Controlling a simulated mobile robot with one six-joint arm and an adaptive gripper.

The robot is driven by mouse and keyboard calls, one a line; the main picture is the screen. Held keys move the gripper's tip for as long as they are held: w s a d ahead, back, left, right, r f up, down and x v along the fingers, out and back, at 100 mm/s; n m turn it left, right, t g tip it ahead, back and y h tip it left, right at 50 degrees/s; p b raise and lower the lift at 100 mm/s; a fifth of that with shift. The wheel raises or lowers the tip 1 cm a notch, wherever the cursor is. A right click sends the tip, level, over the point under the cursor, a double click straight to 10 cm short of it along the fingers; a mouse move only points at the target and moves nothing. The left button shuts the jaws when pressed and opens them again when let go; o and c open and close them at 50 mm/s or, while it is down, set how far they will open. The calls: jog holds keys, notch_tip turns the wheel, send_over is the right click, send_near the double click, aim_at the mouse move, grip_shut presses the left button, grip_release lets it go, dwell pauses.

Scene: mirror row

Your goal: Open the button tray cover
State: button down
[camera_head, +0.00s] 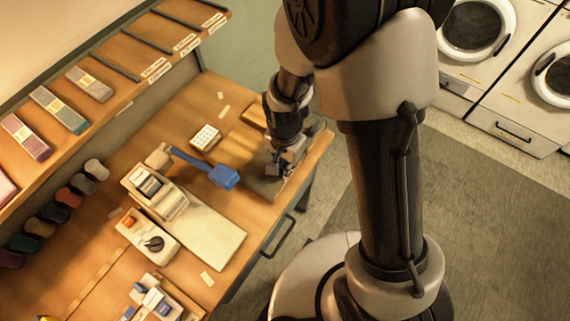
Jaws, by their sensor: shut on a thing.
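The button tray (262,189) appears to be the low grey-brown box near the right end of the wooden table. Its cover is mostly hidden by my gripper, and I cannot tell how far it stands open. My gripper (277,168) points down over the box from the upper right. It is shut on a small part there, which seems to be the cover's grip. The fingertips are small and partly hidden by the gripper body.
A blue-headed tool (222,177) lies just left of the box. A cream machine (158,190) with a pale board (212,236) stands nearer. A white dotted card (205,137) lies behind. A shelf (125,92) runs along the left. Washing machines (515,98) stand at right.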

aim_at(256, 156)
jog(key=w+a, duration=0.4)
jog(key=a, duration=0.1)
jog(key=w+a+p, duration=0.1)
jog(key=w+a, duration=0.1)
jog(key=a, duration=0.1)
jog(key=shift+w, duration=0.1)
jog(key=shift+d, duration=0.1)
jog(key=c, duration=1.7)
grip_release()
jog(key=shift+r, duration=0.1)
notch_tip(256, 156, up, 12)
jog(key=shift+f, duration=0.1)
